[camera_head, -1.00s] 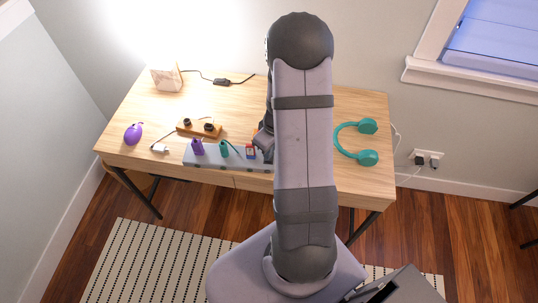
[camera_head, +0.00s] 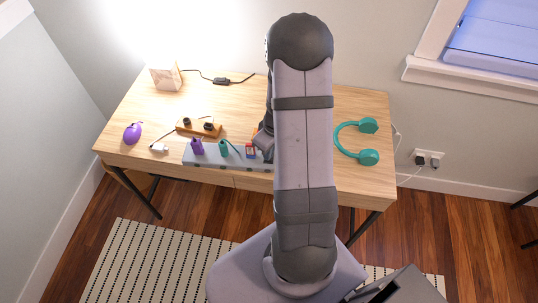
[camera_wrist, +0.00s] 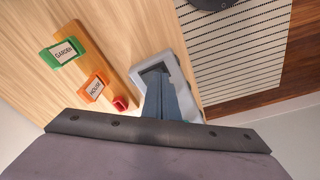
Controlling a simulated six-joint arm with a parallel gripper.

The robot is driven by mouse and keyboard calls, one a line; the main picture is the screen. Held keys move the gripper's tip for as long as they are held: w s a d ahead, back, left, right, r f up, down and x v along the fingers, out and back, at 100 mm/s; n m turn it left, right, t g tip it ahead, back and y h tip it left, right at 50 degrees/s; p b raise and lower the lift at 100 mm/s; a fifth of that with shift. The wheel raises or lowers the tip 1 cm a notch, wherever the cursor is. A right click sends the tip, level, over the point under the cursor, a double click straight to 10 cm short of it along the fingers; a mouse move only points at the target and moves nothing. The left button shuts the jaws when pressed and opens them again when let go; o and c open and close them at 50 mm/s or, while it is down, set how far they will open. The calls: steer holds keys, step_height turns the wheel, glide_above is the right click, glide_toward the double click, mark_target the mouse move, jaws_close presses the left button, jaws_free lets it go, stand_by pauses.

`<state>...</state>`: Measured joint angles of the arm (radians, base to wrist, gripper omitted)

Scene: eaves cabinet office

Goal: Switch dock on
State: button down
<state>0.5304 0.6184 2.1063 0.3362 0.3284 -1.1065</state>
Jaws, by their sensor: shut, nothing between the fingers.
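A long grey strip (camera_head: 210,159) lies along the table's front edge in the head view, with a purple piece (camera_head: 197,147) and a teal piece (camera_head: 223,149) on it. A small red piece (camera_head: 250,151) stands at its right part, close to my gripper (camera_head: 264,155). In the wrist view my gripper (camera_wrist: 158,84) is shut and empty, its fingers over a grey housing (camera_wrist: 181,78) with a dark recess. I cannot tell whether they touch it. A red piece (camera_wrist: 121,103) shows left of the fingers. No dock label is readable; my arm hides the strip's right end.
A wooden block (camera_head: 199,129) with black knobs stands behind the strip. Teal headphones (camera_head: 342,140) lie right of my arm, a purple object (camera_head: 132,133) far left.

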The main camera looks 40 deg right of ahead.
steer(key=shift+f, duration=0.35)
steer(key=shift+r, duration=0.2)
step_height(320, 180, up, 7)
steer(key=p, duration=0.4)
steer(key=shift+p, duration=0.35)
steer(key=shift+f, duration=0.15)
stand_by(0.4)
